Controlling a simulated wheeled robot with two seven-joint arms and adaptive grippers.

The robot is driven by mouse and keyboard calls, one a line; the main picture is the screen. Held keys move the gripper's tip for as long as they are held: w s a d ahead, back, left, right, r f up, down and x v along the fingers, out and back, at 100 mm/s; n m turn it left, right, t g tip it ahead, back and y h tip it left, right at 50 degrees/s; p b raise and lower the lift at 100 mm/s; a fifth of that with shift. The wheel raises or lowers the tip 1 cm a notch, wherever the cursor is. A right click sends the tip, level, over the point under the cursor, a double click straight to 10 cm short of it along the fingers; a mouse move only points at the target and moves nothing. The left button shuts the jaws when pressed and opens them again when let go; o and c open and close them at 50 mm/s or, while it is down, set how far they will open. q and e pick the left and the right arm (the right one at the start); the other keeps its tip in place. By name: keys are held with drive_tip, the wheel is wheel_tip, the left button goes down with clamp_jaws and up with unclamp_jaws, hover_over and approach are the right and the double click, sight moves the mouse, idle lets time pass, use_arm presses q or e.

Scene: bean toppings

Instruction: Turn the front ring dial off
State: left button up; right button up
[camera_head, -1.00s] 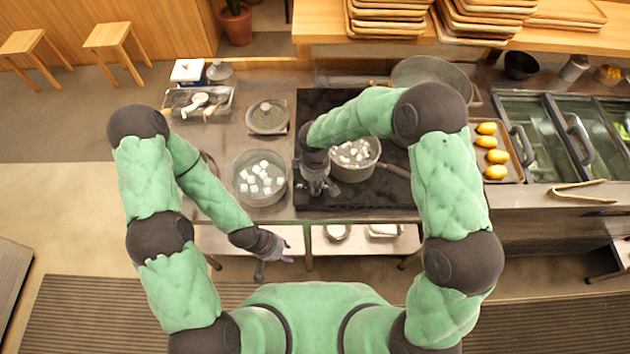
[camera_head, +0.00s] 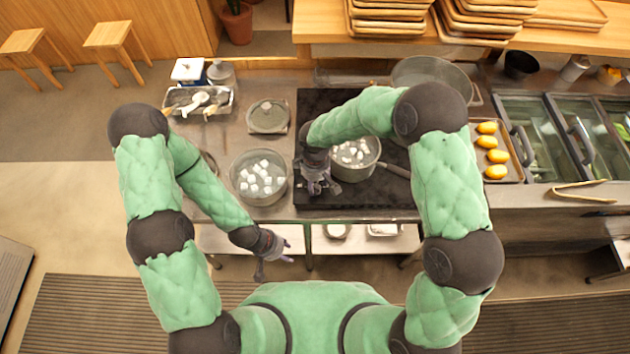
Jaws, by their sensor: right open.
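The dark stove top (camera_head: 390,204) sits in the counter, with a metal pot (camera_head: 355,173) of white cubes on it. The front ring dial cannot be made out; it is too small or hidden near my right gripper. My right gripper (camera_head: 322,188) points down over the left front part of the stove, just left of the pot, open and with nothing seen in it. My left gripper (camera_head: 272,262) hangs in front of the counter edge, below and left of the stove; its fingers are too small to read.
A glass bowl (camera_head: 259,197) of white cubes stands left of the stove, a lidded pan (camera_head: 268,117) behind it. The pot's handle (camera_head: 396,171) points right. A utensil tray (camera_head: 198,102) stands at the back left. A tray of yellow items (camera_head: 513,164) lies right of the stove.

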sight(315, 184)
drive_tip(key=shift+r, duration=0.1)
wheel_tip(315, 184, up, 12)
idle(0.5)
idle(0.5)
